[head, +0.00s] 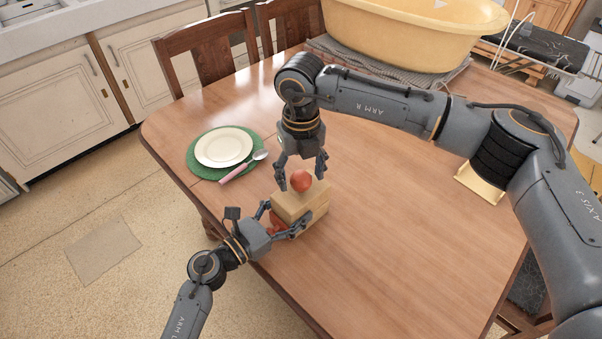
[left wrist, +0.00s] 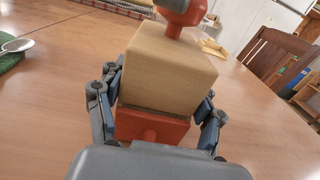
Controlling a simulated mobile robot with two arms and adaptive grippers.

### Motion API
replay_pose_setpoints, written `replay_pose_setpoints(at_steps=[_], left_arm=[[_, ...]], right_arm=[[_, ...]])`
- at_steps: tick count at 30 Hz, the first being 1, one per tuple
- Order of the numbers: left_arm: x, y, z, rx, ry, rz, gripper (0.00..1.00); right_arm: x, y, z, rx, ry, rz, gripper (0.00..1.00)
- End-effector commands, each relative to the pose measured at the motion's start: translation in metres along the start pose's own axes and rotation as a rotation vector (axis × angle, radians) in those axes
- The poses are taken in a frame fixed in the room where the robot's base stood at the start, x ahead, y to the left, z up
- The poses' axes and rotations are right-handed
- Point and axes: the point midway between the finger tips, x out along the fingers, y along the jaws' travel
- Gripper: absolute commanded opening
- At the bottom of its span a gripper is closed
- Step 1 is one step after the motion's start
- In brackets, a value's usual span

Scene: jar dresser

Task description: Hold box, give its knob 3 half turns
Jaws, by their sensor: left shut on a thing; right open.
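The box (head: 313,212) is a pale wooden block with a red lower part, standing on the table. A round red knob (head: 300,180) sits on its top. My left gripper (head: 281,224) is shut on the box low down, from its near left side. In the left wrist view the box (left wrist: 168,70) stands between the fingers, and the red knob (left wrist: 184,13) is cut off by the top edge. My right gripper (head: 302,178) points down from above, open, with its fingers on either side of the knob. Whether they touch it cannot be told.
A white plate (head: 223,146) on a green placemat (head: 198,170) lies left of the box, with a pink-handled spoon (head: 240,168) beside it. A yellow tub (head: 400,35) stands on a grey cloth at the back.

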Motion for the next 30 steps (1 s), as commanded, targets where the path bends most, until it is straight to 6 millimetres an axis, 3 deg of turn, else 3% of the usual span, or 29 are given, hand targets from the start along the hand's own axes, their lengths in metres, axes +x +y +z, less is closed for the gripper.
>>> replay_pose_setpoints(at_steps=[15, 21, 30], left_arm=[[0.0, 0.0, 0.0, -0.001, 0.0, 0.0, 0.17], [0.0, 0.0, 0.0, -0.002, 0.0, 0.0, 0.17], [0.0, 0.0, 0.0, -0.002, 0.0, 0.0, 0.17]], right_arm=[[-0.097, 0.0, 0.001, 0.0, -0.005, 0.0, 0.66], [-0.115, 0.0, 0.001, 0.0, -0.002, 0.0, 0.66], [-0.117, 0.0, 0.0, 0.0, -0.001, 0.0, 0.66]])
